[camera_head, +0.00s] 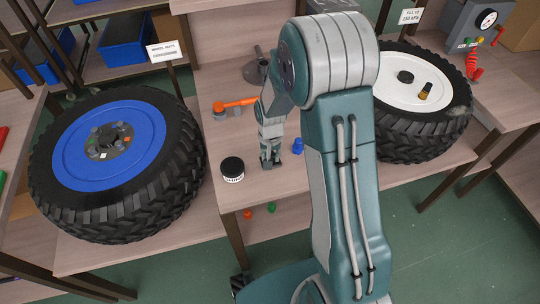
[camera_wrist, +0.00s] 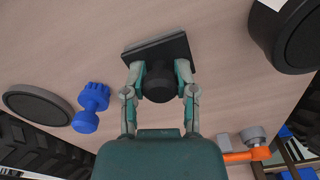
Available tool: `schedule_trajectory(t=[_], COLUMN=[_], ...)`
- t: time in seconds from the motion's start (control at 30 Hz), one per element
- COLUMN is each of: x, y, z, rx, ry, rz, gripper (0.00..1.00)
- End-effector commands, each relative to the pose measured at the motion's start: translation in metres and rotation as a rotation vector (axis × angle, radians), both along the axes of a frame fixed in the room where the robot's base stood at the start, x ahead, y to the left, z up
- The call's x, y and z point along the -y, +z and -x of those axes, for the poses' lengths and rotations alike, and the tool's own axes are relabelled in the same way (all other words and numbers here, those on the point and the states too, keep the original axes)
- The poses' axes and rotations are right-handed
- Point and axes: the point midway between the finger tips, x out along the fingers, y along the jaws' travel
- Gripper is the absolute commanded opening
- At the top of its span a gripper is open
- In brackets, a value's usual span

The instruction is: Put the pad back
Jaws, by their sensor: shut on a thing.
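My gripper (camera_wrist: 158,90) is shut on the pad (camera_wrist: 158,49), a dark flat block with a round dark knob between my fingers, in the wrist view. In the head view my gripper (camera_head: 270,160) points down over the middle of the wooden table, and the pad is a small dark shape at its fingertips. I cannot tell whether the pad touches the table or hangs just above it.
A black jar (camera_head: 232,170), a blue piece (camera_head: 298,146) and an orange hammer (camera_head: 235,104) stand or lie around my gripper. A dark disc (camera_wrist: 38,108) lies beyond the blue piece. Wheels with a blue hub (camera_head: 110,145) and white hub (camera_head: 405,95) flank the table.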

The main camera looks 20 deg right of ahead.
Motion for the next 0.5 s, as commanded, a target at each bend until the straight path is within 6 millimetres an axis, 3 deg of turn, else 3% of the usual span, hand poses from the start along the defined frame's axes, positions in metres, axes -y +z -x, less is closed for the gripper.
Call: schedule_trajectory(t=[0.1, 0.13, 0.2, 0.5], x=[-0.0014, -0.0014, -0.0015, -0.0010], y=[-0.0021, -0.0021, -0.0020, -0.0018], z=[0.0002, 0.0001, 0.0001, 0.0002], rx=[-0.001, 0.000, -0.001, -0.001], ry=[0.001, 0.001, 0.001, 0.001], rz=[0.001, 0.001, 0.001, 0.001], gripper=[0.00, 0.46, 0.71, 0.71])
